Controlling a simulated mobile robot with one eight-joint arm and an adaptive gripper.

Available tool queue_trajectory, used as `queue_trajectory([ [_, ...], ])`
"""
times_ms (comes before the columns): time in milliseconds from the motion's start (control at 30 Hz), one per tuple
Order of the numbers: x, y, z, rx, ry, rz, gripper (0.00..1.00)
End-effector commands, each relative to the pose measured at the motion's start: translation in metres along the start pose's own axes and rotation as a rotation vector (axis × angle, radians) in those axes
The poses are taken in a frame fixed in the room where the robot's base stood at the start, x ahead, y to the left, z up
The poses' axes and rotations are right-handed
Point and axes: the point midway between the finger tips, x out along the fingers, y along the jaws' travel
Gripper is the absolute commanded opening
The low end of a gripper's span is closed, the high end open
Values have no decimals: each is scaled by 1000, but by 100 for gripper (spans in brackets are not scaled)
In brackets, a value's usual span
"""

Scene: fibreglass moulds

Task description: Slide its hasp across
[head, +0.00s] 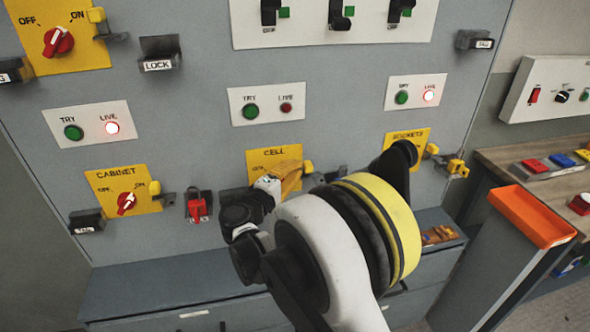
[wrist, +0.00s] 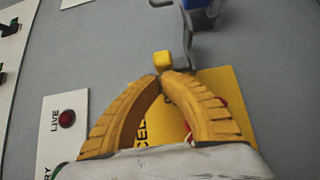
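The yellow CELL plate (head: 268,154) is on the grey wall panel, partly covered by my gripper; it also shows in the wrist view (wrist: 225,85). Its switch is mostly hidden, with only bits of red showing. The hasp's yellow knob (wrist: 162,61) stands at the plate's edge, beside a grey bracket (wrist: 179,42); the knob is right of my fingers in the head view (head: 308,167). My gripper (wrist: 162,77) has its yellow fingertips together, right at the knob. I see nothing between them, and cannot tell whether they touch the knob.
A blue item (wrist: 196,4) is by the bracket. The CABINET switch (head: 126,203) is left, with a red padlock (head: 197,208) beside it. The POCKETS plate (head: 408,137) is right, partly behind my arm. The middle TRY and LIVE plate (head: 267,103) has its LIVE lamp dark. An orange-topped stand (head: 530,216) is right.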

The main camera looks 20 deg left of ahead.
Motion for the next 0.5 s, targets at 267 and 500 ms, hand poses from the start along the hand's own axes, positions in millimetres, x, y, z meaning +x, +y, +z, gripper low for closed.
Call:
queue_trajectory([
  [267, 24, -1, 25, 0, -3, 0, 0],
  [500, 40, 0, 40, 0, 0, 0, 0],
])
